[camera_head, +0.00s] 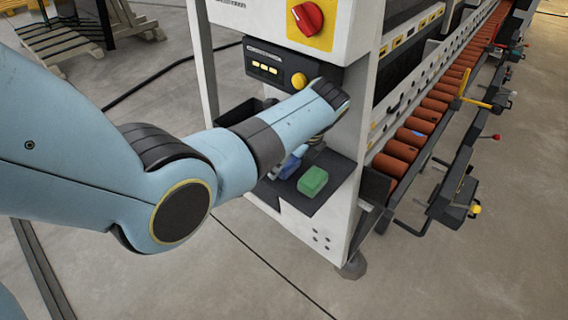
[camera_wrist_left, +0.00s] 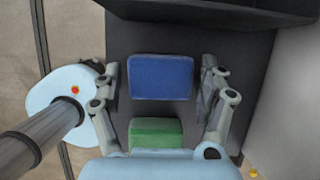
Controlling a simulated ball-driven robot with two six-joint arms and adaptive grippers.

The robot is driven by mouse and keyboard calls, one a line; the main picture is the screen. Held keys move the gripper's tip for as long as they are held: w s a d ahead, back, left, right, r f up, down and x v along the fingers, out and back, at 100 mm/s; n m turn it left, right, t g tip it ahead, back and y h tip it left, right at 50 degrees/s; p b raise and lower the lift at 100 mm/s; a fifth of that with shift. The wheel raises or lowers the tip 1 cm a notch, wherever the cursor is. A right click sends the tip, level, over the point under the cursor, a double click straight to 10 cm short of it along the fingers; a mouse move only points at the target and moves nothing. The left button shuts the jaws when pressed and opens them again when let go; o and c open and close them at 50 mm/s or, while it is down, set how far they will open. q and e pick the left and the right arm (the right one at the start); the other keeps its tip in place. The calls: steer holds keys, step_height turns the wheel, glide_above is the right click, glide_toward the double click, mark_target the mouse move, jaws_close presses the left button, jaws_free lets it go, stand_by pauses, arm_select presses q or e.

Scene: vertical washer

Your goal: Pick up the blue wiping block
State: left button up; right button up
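The blue wiping block (camera_wrist_left: 161,77) lies on the dark shelf of the washer, between the fingers of my left gripper (camera_wrist_left: 160,82) in the left wrist view. There are gaps on both sides of it, and the fingers are open. In the head view the blue block (camera_head: 289,167) is partly hidden by my left arm and sits left of a green block. My left gripper (camera_head: 308,143) is mostly hidden behind its wrist there. My right gripper is in neither view.
The green block (camera_head: 313,181) lies close to the blue one on the dark shelf (camera_head: 335,172); it also shows in the wrist view (camera_wrist_left: 156,133). The washer's control panel with a yellow knob (camera_head: 299,80) is above. A roller conveyor (camera_head: 420,125) runs off to the right.

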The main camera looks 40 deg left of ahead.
arm_select(q)
steer(key=shift+d, duration=0.1)
steer(key=c, duration=0.8)
steer(key=shift+s+r+p, duration=0.3)
steer(key=shift+s+r, duration=0.05)
steer(key=shift+r, duration=0.1)
steer(key=r, duration=0.2)
steer(key=r+p, duration=0.1)
steer(key=r, duration=0.1)
steer(key=s+r, duration=0.1)
steer(key=r, duration=0.1)
steer(key=shift+a+r+p, duration=0.15)
steer(key=shift+a+p, duration=0.05)
steer(key=shift+p, duration=0.1)
steer(key=s+a, duration=0.1)
steer(key=s, duration=0.5)
steer(key=s+a+p, duration=0.1)
steer(key=s+a, duration=0.1)
steer(key=s, duration=0.4)
steer(key=s+a, duration=0.1)
steer(key=s, duration=0.4)
steer(key=shift+s+a, duration=0.15)
steer(key=shift+s, duration=0.25)
